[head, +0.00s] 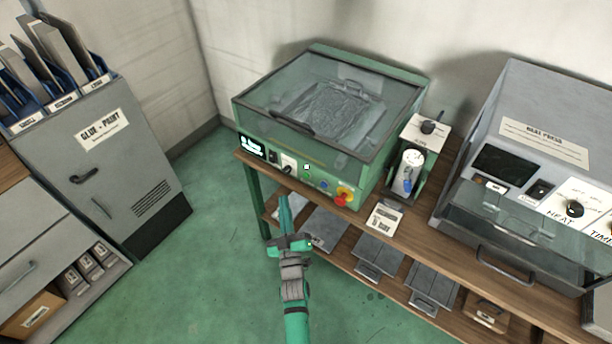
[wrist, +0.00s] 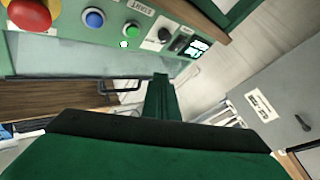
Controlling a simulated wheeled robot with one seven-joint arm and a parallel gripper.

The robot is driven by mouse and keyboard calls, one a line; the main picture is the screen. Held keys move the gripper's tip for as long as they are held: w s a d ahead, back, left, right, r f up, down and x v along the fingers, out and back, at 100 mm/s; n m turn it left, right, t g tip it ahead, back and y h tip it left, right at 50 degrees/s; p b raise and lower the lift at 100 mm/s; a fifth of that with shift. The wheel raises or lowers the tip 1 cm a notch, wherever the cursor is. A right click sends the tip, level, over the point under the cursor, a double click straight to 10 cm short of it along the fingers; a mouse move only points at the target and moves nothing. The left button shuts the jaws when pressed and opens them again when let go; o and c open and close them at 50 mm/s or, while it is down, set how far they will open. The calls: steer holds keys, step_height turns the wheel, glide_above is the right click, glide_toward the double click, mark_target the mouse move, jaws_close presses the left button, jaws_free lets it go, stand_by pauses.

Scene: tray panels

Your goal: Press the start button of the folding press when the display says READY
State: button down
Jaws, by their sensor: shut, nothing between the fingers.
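The folding press (head: 375,165) is a green box with a clear lid, closed over a grey crumpled-looking sheet. Its front panel carries a small lit display (head: 252,147); its text is too small to read. The display also shows in the wrist view (wrist: 198,47), unreadable there too. The green start button (wrist: 132,29) sits by the START label in the wrist view, beside a small lit green lamp (wrist: 124,44). My gripper (head: 285,200) is shut and empty, in front of and below the panel, apart from the button. Its fingers (wrist: 160,90) also show in the wrist view.
A blue button (wrist: 93,18) and a red mushroom knob (head: 344,195) sit on the same panel. A dark knob (wrist: 165,35) lies between button and display. A grey heat press (head: 530,95) stands at right on the wooden bench. A grey cabinet (head: 120,165) stands at left; floor between is clear.

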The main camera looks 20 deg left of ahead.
glide_toward(306, 175)
steer(key=shift+w+a+r, duration=0.25)
steer(key=shift+w+a, duration=0.4)
steer(key=shift+a, duration=0.1)
steer(key=shift+w+a+r, duration=0.25)
steer(key=shift+w+a, duration=0.45)
steer(key=shift+w+a+r, duration=0.25)
steer(key=shift+w+a, duration=0.4)
steer(key=shift+a, duration=0.1)
steer(key=shift+w, duration=0.1)
stand_by(0.6)
